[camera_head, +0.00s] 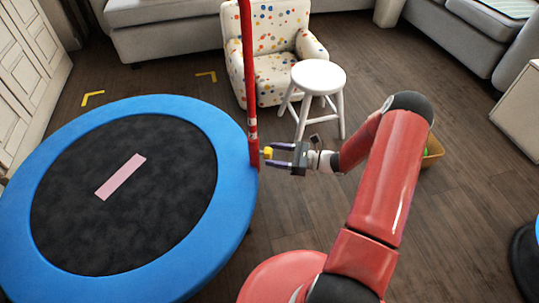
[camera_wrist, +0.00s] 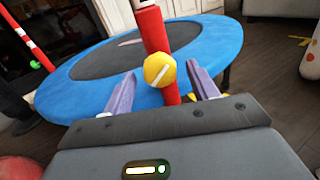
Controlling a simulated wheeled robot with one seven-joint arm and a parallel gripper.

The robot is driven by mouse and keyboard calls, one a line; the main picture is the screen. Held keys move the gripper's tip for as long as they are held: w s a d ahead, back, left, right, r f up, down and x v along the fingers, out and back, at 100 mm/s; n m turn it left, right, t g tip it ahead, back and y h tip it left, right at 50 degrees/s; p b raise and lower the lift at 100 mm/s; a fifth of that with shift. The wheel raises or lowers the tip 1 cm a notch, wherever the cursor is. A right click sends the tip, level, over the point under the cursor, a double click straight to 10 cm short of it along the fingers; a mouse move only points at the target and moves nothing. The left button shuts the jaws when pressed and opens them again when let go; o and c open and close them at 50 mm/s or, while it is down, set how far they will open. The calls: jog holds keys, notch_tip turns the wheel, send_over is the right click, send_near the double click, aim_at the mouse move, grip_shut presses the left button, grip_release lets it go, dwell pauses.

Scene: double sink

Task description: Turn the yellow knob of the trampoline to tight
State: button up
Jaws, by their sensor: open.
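The yellow knob (camera_head: 267,152) sits low on the red post (camera_head: 250,85) at the right edge of the blue-rimmed trampoline (camera_head: 215,140). In the wrist view the knob (camera_wrist: 160,69) is round, with a pale slanted line across its face. It stands out in front of the red post (camera_wrist: 155,30). My gripper (camera_head: 271,153) is open, its fingers pointing left at the knob. In the wrist view the two purple fingers of my gripper (camera_wrist: 162,88) lie on either side of the knob, with visible gaps. Whether the fingertips reach around the knob is unclear.
A white stool (camera_head: 318,77) and a dotted armchair (camera_head: 272,45) stand behind my arm. A yellow bin (camera_head: 433,152) is on the floor to the right. A pink strip (camera_head: 121,177) lies on the trampoline's black mat. The wooden floor at right is mostly clear.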

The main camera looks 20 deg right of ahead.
jog(key=shift+x, duration=1.25)
jog(key=shift+d, duration=0.1)
jog(key=c, duration=1)
jog(key=m+p, duration=0.2)
jog(key=m, duration=0.2)
jog(key=shift+r, duration=0.1)
jog(key=shift+m+p, duration=1.05)
jog(key=shift+m, duration=1.15)
